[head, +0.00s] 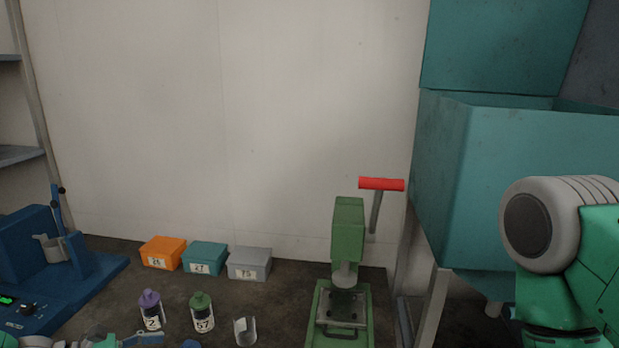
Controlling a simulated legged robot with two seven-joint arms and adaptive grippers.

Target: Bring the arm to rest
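Part of my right arm (565,240), green with a pale rounded joint, rises at the right edge in front of the teal bin. My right gripper is not in view. At the bottom left edge, green and grey parts that look like my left gripper (115,341) barely show. The frame cuts them off, so I cannot tell whether it is open or shut, or whether it holds anything.
Orange (162,253), teal (204,258) and grey (249,263) boxes line the wall. Purple-capped (151,312) and green-capped (202,315) bottles and a clear cup (245,331) stand nearer. A green press (348,230) has a red handle. A blue machine (50,260) stands left, a teal bin (465,185) right.

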